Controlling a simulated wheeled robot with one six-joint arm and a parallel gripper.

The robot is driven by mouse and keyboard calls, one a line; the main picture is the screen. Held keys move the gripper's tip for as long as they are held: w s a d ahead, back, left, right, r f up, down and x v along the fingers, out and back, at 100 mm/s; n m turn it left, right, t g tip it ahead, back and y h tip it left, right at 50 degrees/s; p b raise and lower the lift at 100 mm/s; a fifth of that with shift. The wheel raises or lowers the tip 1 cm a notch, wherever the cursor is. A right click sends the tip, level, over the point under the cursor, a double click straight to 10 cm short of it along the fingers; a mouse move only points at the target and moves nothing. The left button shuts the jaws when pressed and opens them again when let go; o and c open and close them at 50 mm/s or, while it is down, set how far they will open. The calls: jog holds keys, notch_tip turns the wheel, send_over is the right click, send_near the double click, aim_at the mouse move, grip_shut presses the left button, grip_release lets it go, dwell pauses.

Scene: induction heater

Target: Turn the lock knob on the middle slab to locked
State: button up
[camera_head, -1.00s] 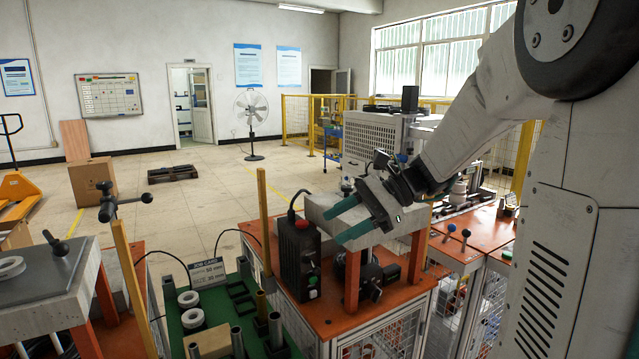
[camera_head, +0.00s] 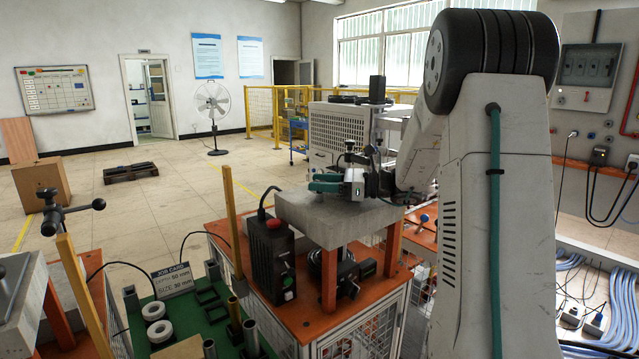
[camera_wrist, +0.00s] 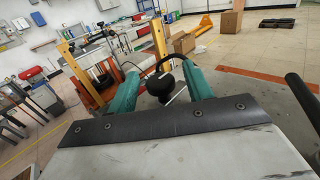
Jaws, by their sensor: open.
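The middle slab (camera_head: 300,205) is a grey block on orange legs above an orange-topped bench. My gripper (camera_head: 325,183) has teal fingers and sits low over the slab's top, reaching in from the right. In the wrist view my gripper (camera_wrist: 160,75) is open, one teal finger on each side of a black ball knob (camera_wrist: 159,86) with a thin metal rod. The knob is between the fingers; I cannot tell whether either touches it. Its base is hidden behind the gripper body, and its locked or unlocked state cannot be read.
A black box with a red button (camera_head: 272,250) stands in front of the slab, near a wooden post (camera_head: 235,230). Another slab with a dark-handled clamp (camera_head: 68,212) is at left. A green tray (camera_head: 135,320) holds rings and tubes.

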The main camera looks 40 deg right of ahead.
jog(key=shift+w+a, duration=0.25)
jog(key=shift+a, duration=0.05)
jog(key=c, duration=0.9)
jog(key=shift+c, duration=0.2)
jog(key=shift+m+t+h, duration=0.3)
jog(key=shift+t, duration=0.1)
jog(key=m+t+h, duration=0.2)
jog(key=h, duration=0.1)
jog(key=m+t+h, duration=0.2)
jog(key=m+h, duration=0.1)
jog(key=h, duration=0.1)
jog(key=shift+m+t+h, duration=0.25)
jog(key=shift+m+h, duration=0.95)
jog(key=shift+h, duration=0.6)
jog(key=shift+m+t+h, duration=0.25)
jog(key=shift+m+h, duration=0.95)
jog(key=shift+h, duration=0.6)
